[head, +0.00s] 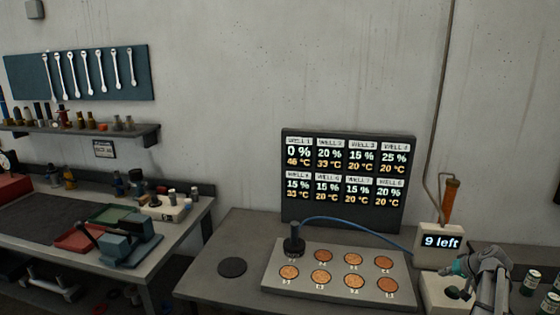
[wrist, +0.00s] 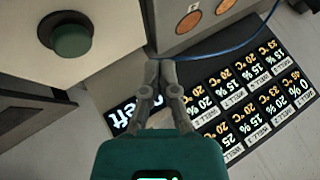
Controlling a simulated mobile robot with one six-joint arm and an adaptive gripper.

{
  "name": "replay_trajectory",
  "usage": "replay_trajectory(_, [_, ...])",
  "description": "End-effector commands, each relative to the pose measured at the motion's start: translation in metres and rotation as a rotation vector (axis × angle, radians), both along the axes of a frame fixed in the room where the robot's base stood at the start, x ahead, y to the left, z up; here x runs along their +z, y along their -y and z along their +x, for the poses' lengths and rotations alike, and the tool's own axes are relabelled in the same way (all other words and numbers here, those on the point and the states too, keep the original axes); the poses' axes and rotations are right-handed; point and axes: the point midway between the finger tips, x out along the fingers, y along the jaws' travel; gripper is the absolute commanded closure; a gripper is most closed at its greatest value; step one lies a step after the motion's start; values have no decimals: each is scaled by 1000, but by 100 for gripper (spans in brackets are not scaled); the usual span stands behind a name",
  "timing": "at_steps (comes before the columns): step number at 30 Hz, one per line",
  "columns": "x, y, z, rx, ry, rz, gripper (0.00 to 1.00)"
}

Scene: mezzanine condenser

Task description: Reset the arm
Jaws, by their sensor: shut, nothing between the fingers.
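My gripper (wrist: 158,66) is shut, with its two grey fingertips together and nothing between them. In the wrist view it is in front of a pale box with a dark green round button (wrist: 72,40), to the upper left of the fingers. The fingers overlap the view of the "9 left" display, which also shows in the head view (head: 441,242). In the head view my arm is at the lower right, close beside the display box. I cannot tell whether the fingers touch anything.
A grey plate (head: 345,292) holds several orange discs and a black upright part (head: 294,243) with a blue cable. Behind it stands a black readout board (head: 348,215). A cluttered bench (head: 180,228) is left.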

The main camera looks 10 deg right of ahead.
Motion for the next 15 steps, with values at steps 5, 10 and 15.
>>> replay_trajectory(5, [-9, -66, 7, 66, -75, -11, 100])
replay_trajectory(10, [-17, -126, 9, 125, -154, -29, 100])
replay_trajectory(15, [-25, -184, 6, 181, -229, -56, 100])
